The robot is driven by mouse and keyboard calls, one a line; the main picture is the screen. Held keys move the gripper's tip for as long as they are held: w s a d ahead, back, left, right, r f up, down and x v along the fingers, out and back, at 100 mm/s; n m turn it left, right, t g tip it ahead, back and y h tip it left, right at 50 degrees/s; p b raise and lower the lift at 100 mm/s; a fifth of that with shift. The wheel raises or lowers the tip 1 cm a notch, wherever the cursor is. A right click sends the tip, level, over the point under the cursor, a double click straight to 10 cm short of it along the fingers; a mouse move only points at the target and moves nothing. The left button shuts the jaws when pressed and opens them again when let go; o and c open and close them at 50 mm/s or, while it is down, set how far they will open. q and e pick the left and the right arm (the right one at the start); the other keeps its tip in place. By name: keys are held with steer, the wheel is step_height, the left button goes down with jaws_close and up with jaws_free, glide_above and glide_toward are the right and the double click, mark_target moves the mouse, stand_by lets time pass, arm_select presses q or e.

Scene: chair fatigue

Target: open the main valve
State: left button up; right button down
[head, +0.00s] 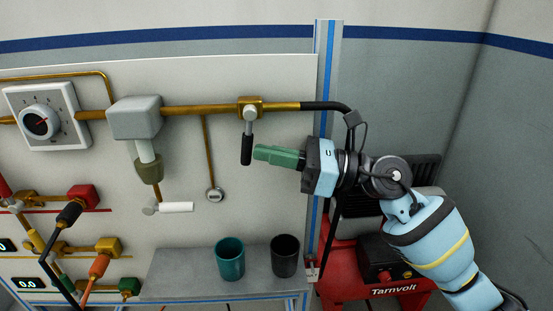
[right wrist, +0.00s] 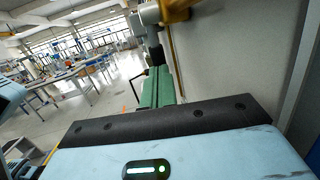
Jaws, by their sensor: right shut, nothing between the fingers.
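A brass valve (head: 250,105) sits on the copper pipe near the panel's top right. Its lever, with a black grip (head: 247,150), hangs straight down. My right gripper (head: 258,153) is shut and empty. Its green fingers point left, with their tips just right of the black grip; I cannot tell whether they touch it. In the right wrist view the brass valve (right wrist: 177,8) shows at the top, and the green fingers (right wrist: 157,80) reach up towards the lever (right wrist: 155,45). My left gripper is not in view.
A dial box (head: 40,117) and a grey housing (head: 134,118) are left along the pipe. A teal cup (head: 230,259) and a dark cup (head: 285,256) stand on the shelf (head: 185,272) below. A blue-striped post (head: 326,80) and a red Tarnvolt machine (head: 345,262) are right.

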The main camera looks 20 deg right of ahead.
mark_target(250, 162)
steer(key=a+t+y+b, duration=0.1)
steer(key=b, duration=0.1)
steer(key=a+f+m+t+y+b, duration=0.1)
steer(key=b, duration=0.2)
steer(key=shift+w+a+f+y, duration=0.2)
steer(key=shift+w+y, duration=0.15)
steer(key=shift+y, duration=0.05)
steer(key=shift+w+a+r+m+t+y+b, duration=0.15)
steer(key=shift+a+m+t+y+b, duration=0.25)
steer(key=shift+b, duration=0.2)
steer(key=shift+w+a+r+m+t+y+b, duration=0.1)
steer(key=shift+a+r+m+t+y+b, duration=0.15)
steer(key=shift+y+b, duration=0.3)
steer(key=shift+w+a+r, duration=0.15)
steer(key=shift+a, duration=0.5)
steer(key=shift+w+a+r, duration=0.2)
steer(key=shift+a+r, duration=0.2)
steer(key=shift+a, duration=0.35)
steer(key=shift+w+a+r+p, duration=0.1)
steer(key=shift+a+r+p, duration=0.25)
steer(key=shift+a+p, duration=0.2)
steer(key=shift+w+a+r+p, duration=0.15)
steer(key=shift+a+r+p, duration=0.15)
steer(key=shift+p, duration=0.05)
steer(key=shift+w+a+r+p, duration=0.15)
steer(key=shift+a+r+p, duration=0.3)
steer(key=shift+r, duration=0.1)
